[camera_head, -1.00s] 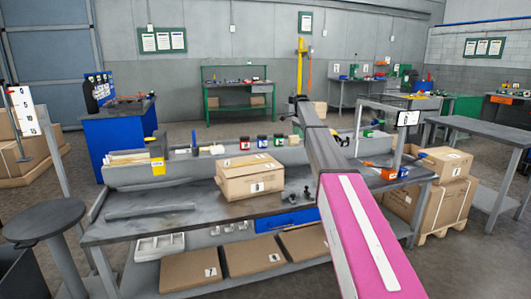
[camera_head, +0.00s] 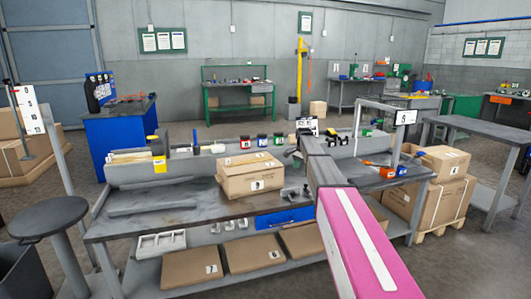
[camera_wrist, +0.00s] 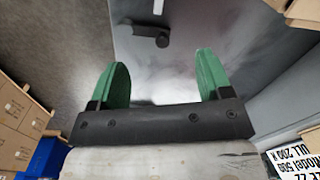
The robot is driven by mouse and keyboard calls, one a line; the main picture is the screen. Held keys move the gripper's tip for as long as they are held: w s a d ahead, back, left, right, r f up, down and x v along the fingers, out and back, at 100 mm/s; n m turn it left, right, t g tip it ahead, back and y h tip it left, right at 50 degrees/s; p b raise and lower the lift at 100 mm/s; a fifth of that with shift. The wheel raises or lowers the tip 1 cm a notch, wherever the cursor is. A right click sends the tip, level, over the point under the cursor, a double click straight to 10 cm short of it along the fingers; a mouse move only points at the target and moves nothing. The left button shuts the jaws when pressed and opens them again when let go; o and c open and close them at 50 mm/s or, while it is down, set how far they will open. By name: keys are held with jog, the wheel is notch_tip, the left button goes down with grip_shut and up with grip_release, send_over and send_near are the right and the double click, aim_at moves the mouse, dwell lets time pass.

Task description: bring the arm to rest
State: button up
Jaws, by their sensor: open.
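My gripper (camera_wrist: 162,80) shows in the wrist view with two green fingers standing apart and nothing between them. A smooth grey surface lies beyond the fingers, with a small dark object (camera_wrist: 150,36) on it, apart from them. In the head view my arm (camera_head: 345,215), with a pink link, reaches over the right part of the grey workbench (camera_head: 150,220). Its far end is folded down near the bench's raised back shelf. The fingers cannot be made out there.
A cardboard box (camera_head: 250,173) stands on the bench just left of my arm. Small dark tools (camera_head: 292,192) lie close to the arm. A sign on a post (camera_head: 405,117) stands to the right. A round stool (camera_head: 47,218) is at the left. The bench's left part is mostly clear.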

jog(key=s+f+n, duration=0.3)
jog(key=s+f, duration=0.3)
jog(key=s, duration=0.8)
jog(key=s+f+n, duration=0.3)
jog(key=s+f, duration=0.4)
jog(key=s, duration=0.7)
jog(key=s+f+n, duration=0.4)
jog(key=s+f, duration=0.3)
jog(key=s, duration=0.8)
jog(key=shift+d, duration=0.1)
